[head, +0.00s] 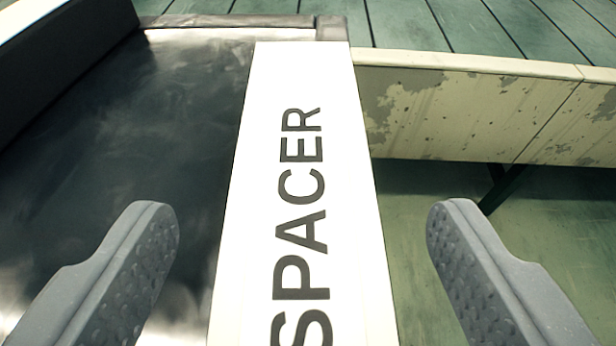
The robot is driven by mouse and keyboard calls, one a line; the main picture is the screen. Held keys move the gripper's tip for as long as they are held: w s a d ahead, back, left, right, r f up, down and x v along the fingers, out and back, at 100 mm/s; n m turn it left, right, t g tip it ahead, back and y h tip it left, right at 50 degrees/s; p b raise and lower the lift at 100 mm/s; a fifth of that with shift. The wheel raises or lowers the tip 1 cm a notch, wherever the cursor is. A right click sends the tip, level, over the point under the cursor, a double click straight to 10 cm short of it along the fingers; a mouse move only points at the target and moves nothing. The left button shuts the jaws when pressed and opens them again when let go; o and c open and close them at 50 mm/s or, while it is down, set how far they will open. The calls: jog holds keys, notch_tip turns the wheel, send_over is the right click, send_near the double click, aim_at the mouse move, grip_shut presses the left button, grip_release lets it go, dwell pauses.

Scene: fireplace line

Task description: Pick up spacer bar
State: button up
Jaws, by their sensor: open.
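The spacer bar (235,290) is a long white bar with "SPACER" printed along it in dark letters. In the head view it runs from the bottom edge up to the top middle, and its near end is cut off by the frame. My gripper (292,235) is open, with one grey, dimpled finger on each side of the bar. I cannot tell the height of the fingers relative to the bar.
A dark, shiny metal surface (120,120) with a raised black edge (60,65) lies left of the bar. A cream, chipped-paint panel (470,110) stands at the right, with a thin dark strut (503,187) below it. Green floor (430,260) shows at the lower right.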

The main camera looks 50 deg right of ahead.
jog(key=shift+x, duration=0.95)
jog(key=c, duration=1.1)
jog(key=shift+o, duration=0.2)
jog(key=shift+r, duration=0.1)
